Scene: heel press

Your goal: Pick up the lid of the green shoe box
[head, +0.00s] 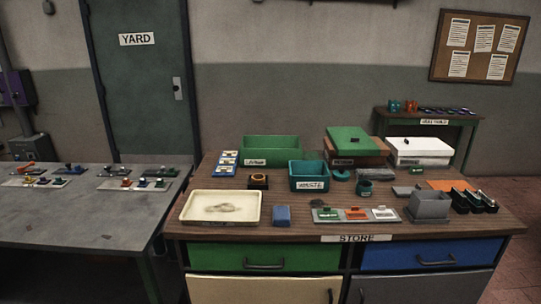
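An open green box (283,142) with a white label stands at the back left of the wooden store table (270,240). A flat green lid (345,134) lies at the back middle, on top of a brown box (372,158). Neither of my grippers shows in this view.
A white lidded box (432,160) stands just right of the brown box. A teal bin (309,182) stands in front of the gap. A cream tray (188,208), a blue block (282,216) and a grey bin (430,206) are nearer the front. A grey table (75,222) is left.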

